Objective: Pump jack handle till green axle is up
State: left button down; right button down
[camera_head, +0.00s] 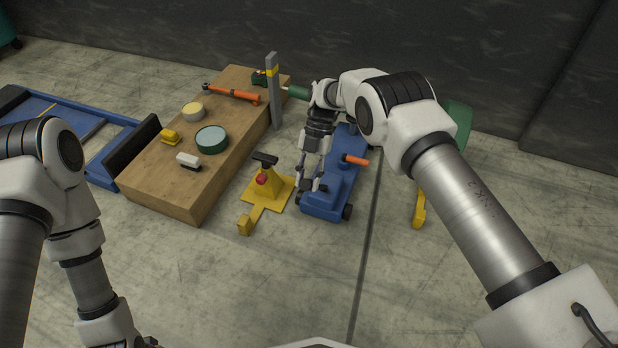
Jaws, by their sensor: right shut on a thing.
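The blue jack (325,205) stands on the floor in the middle, with an orange grip (355,160) sticking out on its right. My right gripper (311,184) points down at the jack's left side and is shut on the jack handle, which the fingers mostly hide. The green axle (298,92) runs behind my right arm, and a wider green part (458,122) shows on the arm's far side. My arm hides how the axle meets the jack. My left gripper (146,342) is mostly cut off at the bottom edge, so its jaws are unclear.
A yellow stand (262,190) with a red knob stands left of the jack. A grey post (274,95) rises behind it. A wooden bench (165,195) holds a wrench, tins and small items. A yellow leg (419,208) is at right. The front floor is clear.

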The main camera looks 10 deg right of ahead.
jog(key=c, duration=0.8)
grip_release()
jog(key=shift+f, duration=0.1)
jog(key=shift+w, duration=0.1)
jog(key=v, duration=0.7)
jog(key=shift+d+r, duration=0.1)
jog(key=shift+r, duration=0.2)
